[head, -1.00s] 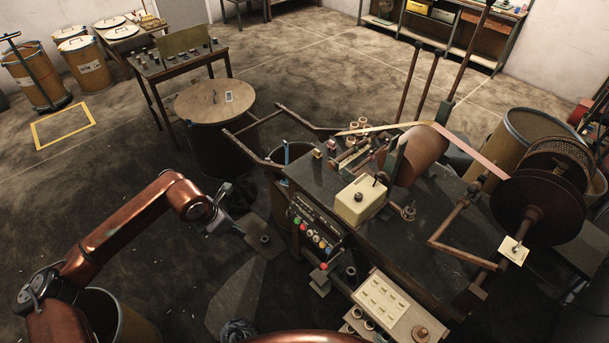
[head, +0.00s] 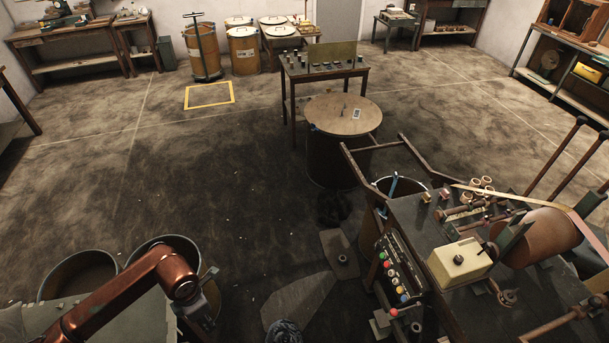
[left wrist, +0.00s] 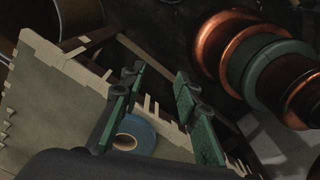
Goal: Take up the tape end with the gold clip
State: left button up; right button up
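A pale tape (head: 510,197) runs across the machine bench at the right of the head view, over a brown roller (head: 538,237). Its left end lies near several small spools. A blue tape roll (left wrist: 135,134) lies there, partly behind the left finger. In the head view my left gripper (head: 200,325) is at lower left, far from the bench. My right gripper is not in view.
Two open bins (head: 78,276) stand behind the work surface (head: 35,322) at lower left. A round-topped drum (head: 343,113) stands left of the machine bench (head: 425,217), whose rails (head: 352,160) stick out towards it. The floor (head: 180,175) between is mostly clear.

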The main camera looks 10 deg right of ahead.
aim_at(426, 197)
jog(key=u, duration=0.05)
jog(key=i, duration=2.9)
jog(key=z, duration=3.85)
jog(key=i, duration=1)
jog(key=u, duration=0.05)
